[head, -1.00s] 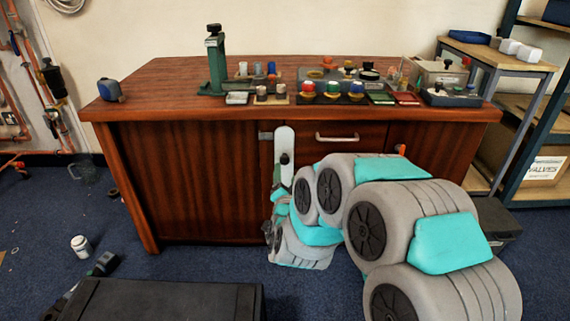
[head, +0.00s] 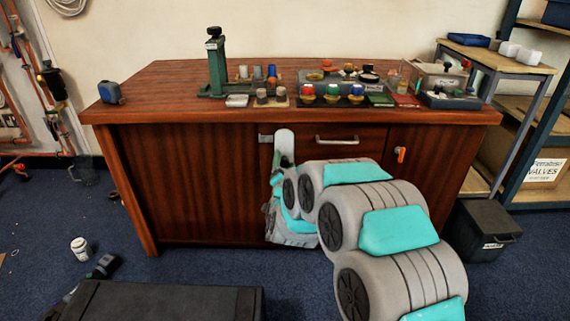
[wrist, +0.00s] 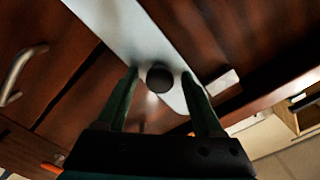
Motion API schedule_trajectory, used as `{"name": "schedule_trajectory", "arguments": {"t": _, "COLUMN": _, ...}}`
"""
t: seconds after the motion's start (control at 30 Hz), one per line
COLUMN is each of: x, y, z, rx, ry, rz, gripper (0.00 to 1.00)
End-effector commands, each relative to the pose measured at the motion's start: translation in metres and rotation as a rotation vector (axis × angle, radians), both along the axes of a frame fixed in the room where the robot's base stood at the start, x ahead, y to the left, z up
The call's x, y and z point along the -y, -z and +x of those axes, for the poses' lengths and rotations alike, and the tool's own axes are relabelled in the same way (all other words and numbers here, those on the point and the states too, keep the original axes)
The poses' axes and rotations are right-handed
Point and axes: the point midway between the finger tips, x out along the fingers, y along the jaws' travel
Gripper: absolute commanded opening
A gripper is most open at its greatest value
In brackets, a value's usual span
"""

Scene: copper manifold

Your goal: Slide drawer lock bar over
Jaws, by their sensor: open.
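The pale metal lock bar (head: 284,142) stands upright at the left edge of the drawer (head: 365,133), and my arm hides its lower part. In the wrist view the bar (wrist: 118,28) runs diagonally and carries a round black knob (wrist: 160,78). My gripper (wrist: 163,77) is open, with one green finger on each side of the knob. I cannot tell whether either finger touches it. The drawer's metal handle (head: 337,140) is right of the bar.
A small metal catch (head: 265,138) sits just left of the bar. An orange latch (head: 400,154) is on the right door. The benchtop (head: 160,85) above holds a green press (head: 215,65) and several small parts. A black box (head: 485,230) stands on the floor at right.

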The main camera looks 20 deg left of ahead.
Motion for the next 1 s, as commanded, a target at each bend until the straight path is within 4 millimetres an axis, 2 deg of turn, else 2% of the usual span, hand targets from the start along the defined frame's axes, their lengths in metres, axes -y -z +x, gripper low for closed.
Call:
{"name": "schedule_trajectory", "arguments": {"t": 0.2, "x": -0.0001, "y": 0.0006, "z": 0.0002, "rx": -0.001, "ry": 0.000, "rz": 0.000, "gripper": 0.68}}
{"name": "schedule_trajectory", "arguments": {"t": 0.8, "x": 0.0000, "y": 0.0009, "z": -0.0001, "rx": -0.002, "ry": -0.001, "rz": -0.002, "gripper": 0.00}}
{"name": "schedule_trajectory", "arguments": {"t": 1.0, "x": -0.0001, "y": 0.0010, "z": -0.0001, "rx": -0.002, "ry": -0.001, "rz": -0.002, "gripper": 0.00}}
